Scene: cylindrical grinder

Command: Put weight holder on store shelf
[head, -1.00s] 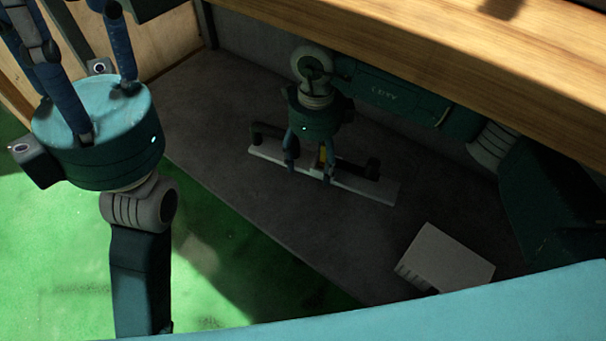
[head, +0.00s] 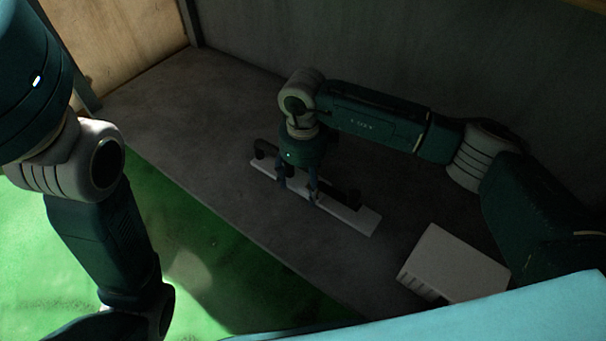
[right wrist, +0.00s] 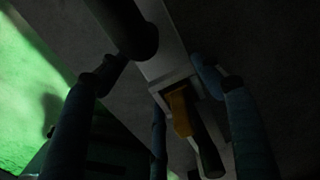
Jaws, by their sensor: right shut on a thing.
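The weight holder (head: 355,218), a long pale bar with dark upright cylinders, lies low over or on the dark grey shelf (head: 230,215). I cannot tell whether it touches the surface. My right gripper (head: 298,188) points down over its middle and is shut on it. In the right wrist view, the pale bar (right wrist: 162,62) runs between my blue fingers, with a yellow part (right wrist: 179,108) on it and a dark cylinder close to the camera.
A white slotted box (head: 458,268) stands on the shelf to the right of the weight holder. A grey wall (head: 400,60) closes the back and a wooden panel (head: 115,40) the left end. Green floor (head: 130,240) lies in front. The shelf's left part is bare.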

